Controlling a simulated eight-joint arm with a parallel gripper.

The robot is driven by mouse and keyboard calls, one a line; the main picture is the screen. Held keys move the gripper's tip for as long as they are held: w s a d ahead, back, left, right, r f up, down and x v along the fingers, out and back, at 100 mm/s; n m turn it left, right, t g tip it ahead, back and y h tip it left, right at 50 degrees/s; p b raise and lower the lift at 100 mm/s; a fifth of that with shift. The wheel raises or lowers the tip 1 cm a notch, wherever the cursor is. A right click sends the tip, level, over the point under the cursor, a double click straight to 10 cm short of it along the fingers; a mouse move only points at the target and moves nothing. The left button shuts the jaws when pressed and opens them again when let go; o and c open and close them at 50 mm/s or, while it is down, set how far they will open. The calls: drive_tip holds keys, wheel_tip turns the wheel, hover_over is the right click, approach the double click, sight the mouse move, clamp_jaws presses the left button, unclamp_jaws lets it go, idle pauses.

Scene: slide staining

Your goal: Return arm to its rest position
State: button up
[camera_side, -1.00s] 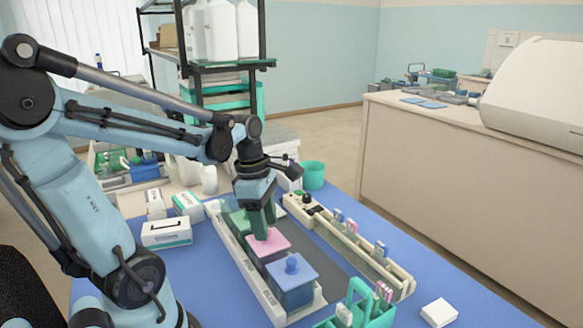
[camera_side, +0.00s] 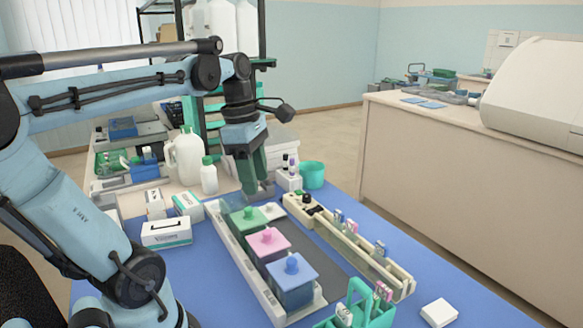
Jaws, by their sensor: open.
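My gripper (camera_side: 256,188) points down above the far end of the white staining tray (camera_side: 262,292), beyond the green-lidded jar. Its fingers are dark green and nothing shows between them. The tray holds a row of staining jars: a green-lidded one (camera_side: 246,220), a pink-lidded one (camera_side: 268,241) and a blue-lidded one (camera_side: 292,268). The fingertips partly cover the far end of the tray.
A long cream rack (camera_side: 350,246) with several slides stands right of the tray. A teal slide holder (camera_side: 358,308) is at the front. White bottles (camera_side: 187,158), small boxes (camera_side: 167,232) and a teal cup (camera_side: 312,175) stand around the far side.

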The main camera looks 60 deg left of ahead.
drive_tip(key=w+d+f+m+t, duration=0.1)
drive_tip(key=d+f+m, duration=0.1)
drive_tip(key=m, duration=0.6)
drive_tip(key=w+d+f+m+t+y, duration=0.1)
drive_tip(key=w+d+f+m+t, duration=0.1)
drive_tip(key=d+m, duration=0.3)
drive_tip(key=w+d+f+m+t, duration=0.1)
drive_tip(key=d+f+m+t, duration=0.1)
drive_tip(key=m, duration=0.9)
drive_tip(key=shift+w+d+f+m, duration=0.15)
drive_tip(key=shift+d+f+m, duration=0.25)
drive_tip(key=shift+d+f, duration=0.35)
drive_tip(key=shift+d+f+m+t, duration=0.2)
drive_tip(key=shift+d+m+t, duration=0.3)
drive_tip(key=shift+m, duration=0.6)
